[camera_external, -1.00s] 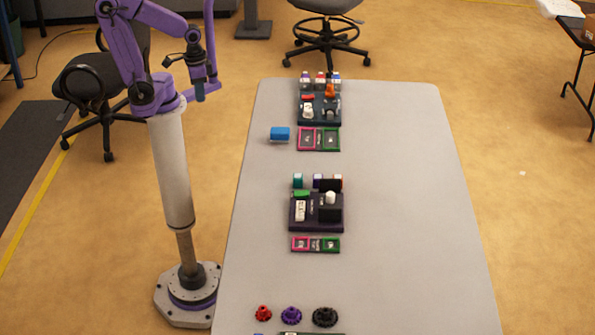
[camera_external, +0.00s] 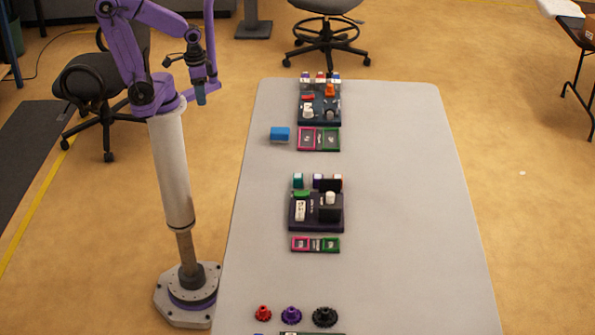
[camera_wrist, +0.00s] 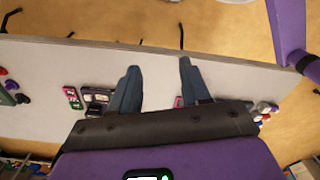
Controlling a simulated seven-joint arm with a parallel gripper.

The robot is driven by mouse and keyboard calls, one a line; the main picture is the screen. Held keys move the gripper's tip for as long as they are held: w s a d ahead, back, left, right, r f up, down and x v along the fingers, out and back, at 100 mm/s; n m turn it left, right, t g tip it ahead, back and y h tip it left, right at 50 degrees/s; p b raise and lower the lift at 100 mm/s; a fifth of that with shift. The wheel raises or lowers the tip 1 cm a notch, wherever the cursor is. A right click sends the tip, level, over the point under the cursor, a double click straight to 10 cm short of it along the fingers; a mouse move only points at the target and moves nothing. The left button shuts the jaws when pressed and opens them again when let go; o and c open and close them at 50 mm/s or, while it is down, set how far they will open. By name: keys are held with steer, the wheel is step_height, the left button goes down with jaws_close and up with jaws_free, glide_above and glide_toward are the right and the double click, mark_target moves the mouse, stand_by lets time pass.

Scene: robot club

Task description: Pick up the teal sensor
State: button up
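The teal sensor (camera_external: 298,181) looks like a small upright teal block in the external view. It stands on the grey table at the left end of a short row, just behind the middle dark board. I cannot make it out in the wrist view. My gripper (camera_external: 201,97) hangs in the air beyond the table's left edge, well to the left of the sensor and apart from it. In the wrist view my gripper (camera_wrist: 159,66) has its two fingers spread with nothing between them.
The middle dark board (camera_external: 308,224) carries a white block, a green piece and a black box. A second board (camera_external: 318,118) stands farther back, with a blue box (camera_external: 280,134) nearby. Red, purple and black gears (camera_external: 291,315) lie at the front. The table's right side (camera_external: 410,200) is clear.

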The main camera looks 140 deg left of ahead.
steer(key=m, duration=2.2)
glide_above(298, 175)
step_height(298, 175, down, 9)
step_height(298, 175, down, 12)
steer(key=shift+w+r, duration=0.15)
steer(key=shift+r, duration=0.1)
steer(key=shift+f, duration=2.6)
steer(key=c, duration=0.7)
